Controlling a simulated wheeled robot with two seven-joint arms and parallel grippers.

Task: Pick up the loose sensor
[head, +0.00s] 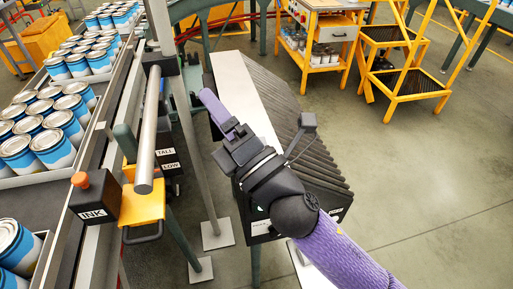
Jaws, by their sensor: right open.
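My right gripper (232,132) reaches in from the lower right on a purple-sleeved arm and points up and left. It is open, over the near-left edge of the ribbed dark roller curve (285,95). No other thing is clearly the sensor. My left gripper is not in view.
A conveyor with trays of blue and white cans (52,143) runs along the left. Beside it are a grey roller (149,130), a black INK box (94,198) with an orange knob, and TALL and LOW labels (165,152). A yellow cart (322,40) and steps (392,60) stand behind. Right floor is clear.

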